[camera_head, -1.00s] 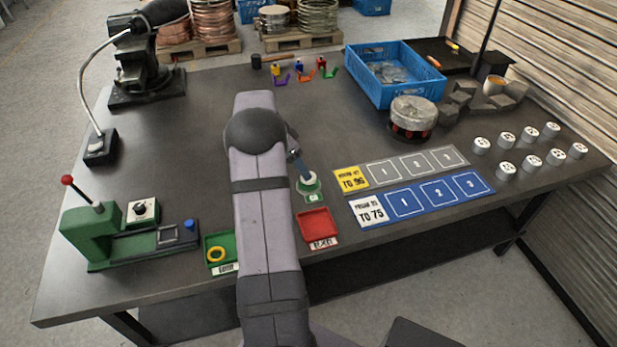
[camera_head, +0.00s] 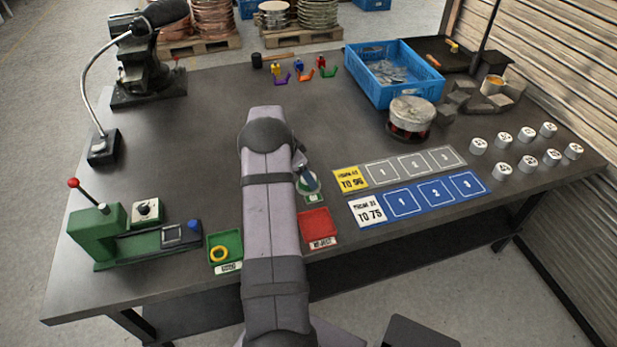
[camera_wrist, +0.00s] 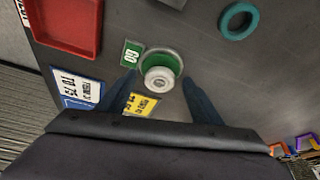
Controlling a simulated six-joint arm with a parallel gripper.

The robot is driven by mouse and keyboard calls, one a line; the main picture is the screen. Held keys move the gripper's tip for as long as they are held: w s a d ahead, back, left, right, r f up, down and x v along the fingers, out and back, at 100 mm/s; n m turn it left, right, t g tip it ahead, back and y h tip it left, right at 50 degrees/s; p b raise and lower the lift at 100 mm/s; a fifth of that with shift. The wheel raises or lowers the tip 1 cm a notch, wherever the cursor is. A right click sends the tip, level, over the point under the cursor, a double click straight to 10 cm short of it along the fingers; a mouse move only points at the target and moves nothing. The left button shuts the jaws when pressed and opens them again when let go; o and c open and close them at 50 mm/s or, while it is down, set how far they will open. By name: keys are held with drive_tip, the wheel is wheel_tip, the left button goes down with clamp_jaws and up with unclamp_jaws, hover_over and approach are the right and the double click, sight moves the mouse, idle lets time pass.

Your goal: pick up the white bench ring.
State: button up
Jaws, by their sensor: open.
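The white bench ring (camera_wrist: 158,78) shows in the wrist view as a small pale ring over a round green stand with a metallic rim (camera_wrist: 178,62). A green tag (camera_wrist: 131,53) with white lettering lies beside the stand. My gripper (camera_wrist: 159,77) is open, with one blue finger on each side of the ring. A gap shows between the ring and each finger; whether the fingers are level with it I cannot tell. In the head view my gripper (camera_head: 307,174) is over the stand and largely covers the ring.
A teal ring (camera_wrist: 238,20) lies on the bench near the stand. A red tray (camera_head: 317,224) is close in front. A green tray (camera_head: 224,246) holds a yellow ring (camera_head: 219,254). Blue slot cards (camera_head: 421,198) and several white cylinders (camera_head: 527,135) are to the right.

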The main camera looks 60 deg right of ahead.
drive_tip(key=c, duration=1.3)
drive_tip(key=shift+r, duration=0.1)
drive_tip(key=shift+c, duration=0.2)
wheel_tip(320, 180, up, 10)
drive_tip(key=b, duration=0.3)
drive_tip(key=shift+r, duration=0.15)
drive_tip(key=shift+r+p, duration=0.95)
drive_tip(key=shift+r, duration=0.4)
